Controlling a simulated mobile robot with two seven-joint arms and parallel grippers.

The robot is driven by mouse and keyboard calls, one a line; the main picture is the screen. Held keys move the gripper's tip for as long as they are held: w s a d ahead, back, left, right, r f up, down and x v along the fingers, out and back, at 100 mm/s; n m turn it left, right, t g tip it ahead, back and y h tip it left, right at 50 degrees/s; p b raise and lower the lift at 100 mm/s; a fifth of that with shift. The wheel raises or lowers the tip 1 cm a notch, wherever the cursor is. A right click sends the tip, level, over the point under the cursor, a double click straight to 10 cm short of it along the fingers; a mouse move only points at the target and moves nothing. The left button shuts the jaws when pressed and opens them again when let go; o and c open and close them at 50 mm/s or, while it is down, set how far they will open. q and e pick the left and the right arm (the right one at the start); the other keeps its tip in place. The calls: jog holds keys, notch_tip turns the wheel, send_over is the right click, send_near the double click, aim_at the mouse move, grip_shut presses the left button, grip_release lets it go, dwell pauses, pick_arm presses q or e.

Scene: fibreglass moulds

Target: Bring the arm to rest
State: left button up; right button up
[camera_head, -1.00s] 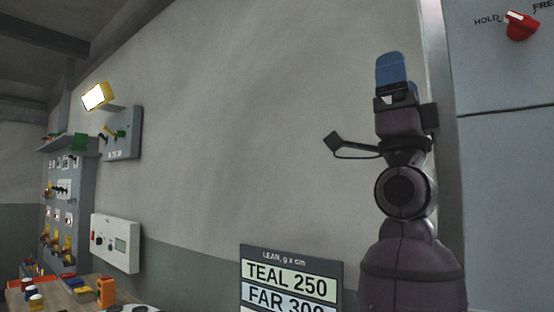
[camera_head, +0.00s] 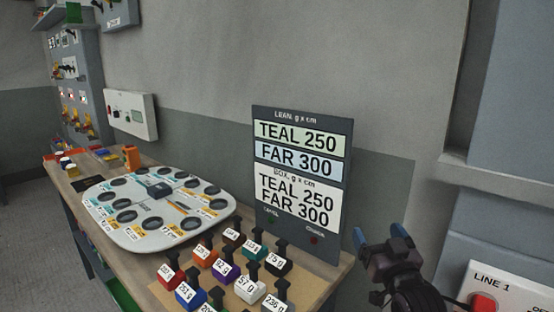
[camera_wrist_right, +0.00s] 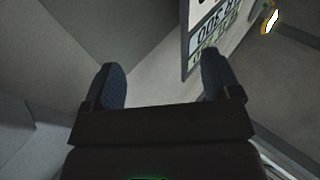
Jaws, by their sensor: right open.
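My right gripper (camera_head: 380,240) is at the lower right in the head view, its two blue fingertips raised in front of the grey wall. It is to the right of the sign board (camera_head: 300,185) and apart from it as far as I can see. In the right wrist view my right gripper (camera_wrist_right: 165,85) shows its two dark blue fingers spread wide with nothing between them. Part of the sign board (camera_wrist_right: 213,35) shows upside down beyond the fingers. My left gripper is not in view.
A wooden table (camera_head: 335,272) holds a round white tray with cups (camera_head: 150,237) and several labelled weights with black handles (camera_head: 192,292). A white panel with a red button (camera_head: 500,290) is at the lower right, close to my right arm. A grey wall box (camera_head: 131,115) hangs behind the table.

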jog(key=s+d+f+g+h, duration=0.1)
jog(key=s+d+f+g, duration=0.1)
jog(key=s+f, duration=0.8)
jog(key=s+d+f+g, duration=0.2)
jog(key=s+f+g, duration=0.2)
jog(key=s+f, duration=0.6)
jog(key=s+d+f+g+h, duration=0.1)
jog(key=s+d+f+g, duration=0.1)
jog(key=s+f, duration=0.9)
notch_tip(320, 180, down, 3)
jog(key=shift+r+m+g+h, duration=0.2)
jog(key=shift+m+g+h, duration=0.1)
jog(key=shift+m+g, duration=0.15)
